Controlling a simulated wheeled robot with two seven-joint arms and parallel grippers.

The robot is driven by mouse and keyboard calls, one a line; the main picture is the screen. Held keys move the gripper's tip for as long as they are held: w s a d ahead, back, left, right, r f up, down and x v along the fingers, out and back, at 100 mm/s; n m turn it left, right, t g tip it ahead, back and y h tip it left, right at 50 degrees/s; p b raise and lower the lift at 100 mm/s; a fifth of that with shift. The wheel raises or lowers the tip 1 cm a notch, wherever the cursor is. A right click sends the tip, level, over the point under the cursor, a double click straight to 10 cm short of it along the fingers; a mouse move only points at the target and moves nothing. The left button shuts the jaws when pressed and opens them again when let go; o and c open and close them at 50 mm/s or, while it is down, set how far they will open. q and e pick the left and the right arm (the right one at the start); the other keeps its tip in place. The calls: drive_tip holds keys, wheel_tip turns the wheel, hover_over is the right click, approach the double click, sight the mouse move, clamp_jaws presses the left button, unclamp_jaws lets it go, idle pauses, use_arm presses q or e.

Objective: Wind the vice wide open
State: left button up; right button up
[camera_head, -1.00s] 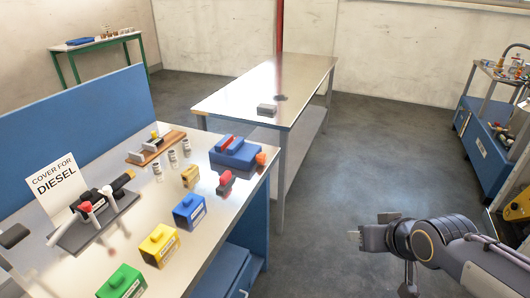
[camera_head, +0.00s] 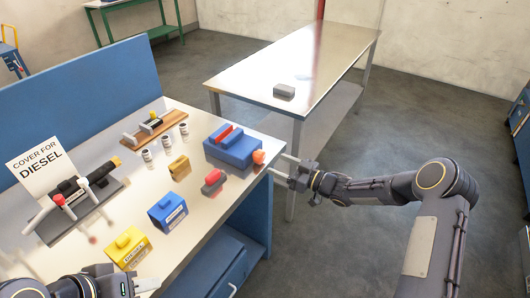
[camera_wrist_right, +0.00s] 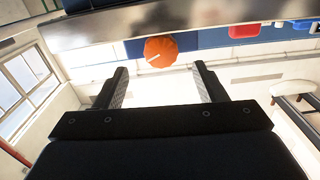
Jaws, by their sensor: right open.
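The blue vice (camera_head: 236,148) stands on the bench near its right edge, with a red part (camera_head: 221,132) on its top left. Its orange knob (camera_head: 259,156) faces the right edge. My right gripper (camera_head: 276,164) is open and empty, just off the bench edge beside the knob. In the right wrist view the knob (camera_wrist_right: 160,50) with a white mark shows just past the open fingertips (camera_wrist_right: 160,72), about midway between them and not gripped. My left gripper (camera_head: 135,285) is at the bottom left over the bench; its fingers are partly cut off.
On the bench (camera_head: 206,206) near the vice are a red and grey piece (camera_head: 213,181), a brass block (camera_head: 180,168), a blue block (camera_head: 168,212) and a yellow block (camera_head: 128,248). A diesel sign (camera_head: 38,165) stands behind. A second table (camera_head: 310,60) holds a grey block (camera_head: 284,91).

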sight(263, 158)
drive_tip(key=p+x, duration=0.1)
drive_tip(key=x, duration=0.6)
drive_tip(key=shift+a+p, duration=0.2)
drive_tip(key=shift+p, duration=0.1)
drive_tip(key=c, duration=0.9)
drive_tip(key=shift+f+b, duration=0.15)
drive_tip(key=shift+b, duration=0.3)
drive_tip(key=shift+c, duration=0.3)
drive_tip(key=n+b, duration=0.3)
drive_tip(key=b, duration=0.4)
drive_tip(key=shift+f+n+b, duration=0.1)
drive_tip(key=shift+n+b, duration=0.2)
drive_tip(key=shift+r+n, duration=0.3)
